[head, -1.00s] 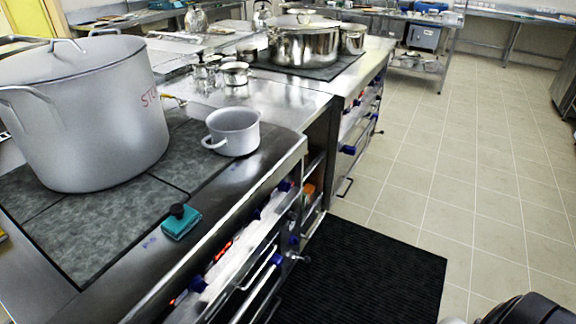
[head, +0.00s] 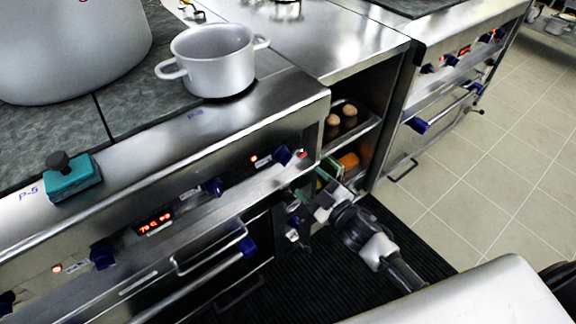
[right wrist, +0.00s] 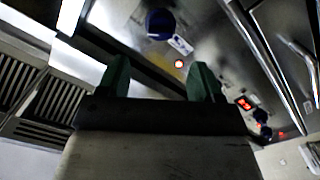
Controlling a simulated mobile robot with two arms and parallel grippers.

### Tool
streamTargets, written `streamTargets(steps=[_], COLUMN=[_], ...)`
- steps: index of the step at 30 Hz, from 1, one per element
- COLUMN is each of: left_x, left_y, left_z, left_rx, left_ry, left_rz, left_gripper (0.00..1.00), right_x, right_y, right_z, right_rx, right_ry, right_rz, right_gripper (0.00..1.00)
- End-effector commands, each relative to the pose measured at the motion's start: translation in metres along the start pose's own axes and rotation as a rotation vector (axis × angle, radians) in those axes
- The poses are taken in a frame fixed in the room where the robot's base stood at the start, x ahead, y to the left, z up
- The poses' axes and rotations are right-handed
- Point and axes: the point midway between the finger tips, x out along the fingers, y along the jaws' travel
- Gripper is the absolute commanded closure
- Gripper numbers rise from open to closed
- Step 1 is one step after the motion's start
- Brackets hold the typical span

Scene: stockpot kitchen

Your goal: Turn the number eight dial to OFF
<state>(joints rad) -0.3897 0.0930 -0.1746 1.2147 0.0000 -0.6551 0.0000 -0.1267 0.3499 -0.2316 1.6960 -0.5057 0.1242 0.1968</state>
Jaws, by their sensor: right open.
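Several blue dials sit along the stove's front panel. The rightmost one (head: 283,155) has a small label and a lit red lamp beside it; no number is legible on it. Another dial (head: 214,187) is further left. My right gripper (head: 325,177) is just right of and below the rightmost dial, apart from it. In the right wrist view its two green fingers (right wrist: 160,80) are spread with nothing between them. A blue dial (right wrist: 160,23) shows beyond the fingertips, with a label and red lamp beside it. My left gripper is not in view.
A grey pot (head: 213,62) stands on the stovetop, with a teal sponge (head: 72,178) near its front edge. A large stockpot (head: 70,50) is at upper left. Oven handles (head: 190,282) project below the panel. Open shelves (head: 350,125) hold eggs. A black mat (head: 345,265) lies on the floor.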

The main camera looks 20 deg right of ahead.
Motion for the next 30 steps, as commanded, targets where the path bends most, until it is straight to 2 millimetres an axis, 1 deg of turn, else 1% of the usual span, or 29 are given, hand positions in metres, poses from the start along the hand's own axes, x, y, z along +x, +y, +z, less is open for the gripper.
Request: streamTargets(steps=[5, 9, 15, 18, 21, 29, 30], left_x=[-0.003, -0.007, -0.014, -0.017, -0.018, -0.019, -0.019], left_y=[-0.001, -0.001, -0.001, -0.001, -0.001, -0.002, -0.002], left_z=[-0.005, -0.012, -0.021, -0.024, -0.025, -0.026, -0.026], left_rx=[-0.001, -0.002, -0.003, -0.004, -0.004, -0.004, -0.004], left_ry=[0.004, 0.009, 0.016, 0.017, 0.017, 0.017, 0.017], left_rz=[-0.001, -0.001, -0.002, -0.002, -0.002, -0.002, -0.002], left_gripper=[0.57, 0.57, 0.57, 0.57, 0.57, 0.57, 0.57], right_x=[0.03, 0.057, 0.088, 0.097, 0.101, 0.102, 0.102], right_y=[0.001, 0.001, 0.0, 0.0, 0.0, 0.0, 0.0], right_z=[-0.001, 0.0, 0.001, 0.001, 0.0, 0.0, 0.0], right_rx=[0.001, 0.0, 0.003, 0.002, 0.002, 0.002, 0.002], right_ry=[0.003, 0.0, -0.002, -0.002, -0.003, -0.004, -0.003], right_rz=[0.002, 0.002, 0.001, 0.0, 0.0, 0.0, 0.0], right_gripper=[0.34, 0.34, 0.34, 0.34, 0.34, 0.34, 0.39])
